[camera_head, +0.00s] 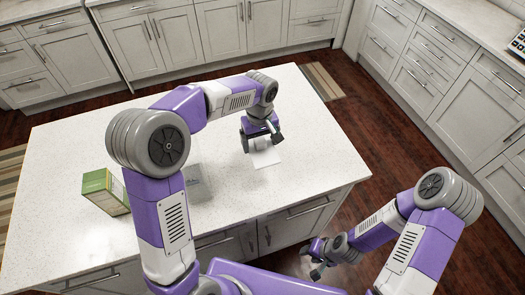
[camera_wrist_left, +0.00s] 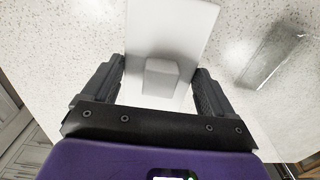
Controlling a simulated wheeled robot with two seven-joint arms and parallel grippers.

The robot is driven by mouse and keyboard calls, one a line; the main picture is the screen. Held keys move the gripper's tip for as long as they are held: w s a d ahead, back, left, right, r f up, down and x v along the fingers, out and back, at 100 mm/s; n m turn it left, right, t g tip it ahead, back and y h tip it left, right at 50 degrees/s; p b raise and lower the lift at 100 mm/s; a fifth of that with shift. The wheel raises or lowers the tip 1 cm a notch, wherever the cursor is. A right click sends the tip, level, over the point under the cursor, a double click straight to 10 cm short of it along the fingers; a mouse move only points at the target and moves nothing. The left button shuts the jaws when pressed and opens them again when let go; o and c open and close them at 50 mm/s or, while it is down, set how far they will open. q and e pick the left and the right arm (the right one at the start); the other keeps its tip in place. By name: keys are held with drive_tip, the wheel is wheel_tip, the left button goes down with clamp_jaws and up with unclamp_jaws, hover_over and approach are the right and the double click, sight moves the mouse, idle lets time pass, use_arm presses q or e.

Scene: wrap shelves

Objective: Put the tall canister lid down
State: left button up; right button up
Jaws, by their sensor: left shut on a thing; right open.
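The tall canister lid is a pale, flat square plate with a block-shaped knob. It shows in the left wrist view (camera_wrist_left: 168,32) between the fingers, and in the head view (camera_head: 266,162) just below my left gripper (camera_head: 262,142). My left gripper is shut on the lid, over the white island top. The lid is on or close above the counter; I cannot tell which. A clear container (camera_head: 196,180), perhaps the canister, stands left of the gripper, partly behind my left arm. My right gripper (camera_head: 318,262) is open and empty, low beyond the island's front edge.
A green box (camera_head: 106,191) stands at the left of the island top (camera_head: 70,150). A clear, flat-looking object (camera_wrist_left: 272,58) shows right of the lid in the left wrist view. The counter right of the lid is bare up to its edge.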

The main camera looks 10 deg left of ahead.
sight(260, 156)
use_arm(q)
wheel_tip(260, 156, down, 2)
drive_tip(key=shift+s+f, duration=0.1)
drive_tip(key=shift+f, duration=0.1)
drive_tip(key=shift+f+b, duration=0.6)
drive_tip(key=shift+f, duration=1.9)
drive_tip(key=shift+f, duration=0.15)
drive_tip(key=o, duration=0.9)
drive_tip(key=shift+c, duration=0.2)
wheel_tip(260, 156, up, 12)
drive_tip(key=shift+r+p, duration=0.15)
drive_tip(key=shift+p, duration=1)
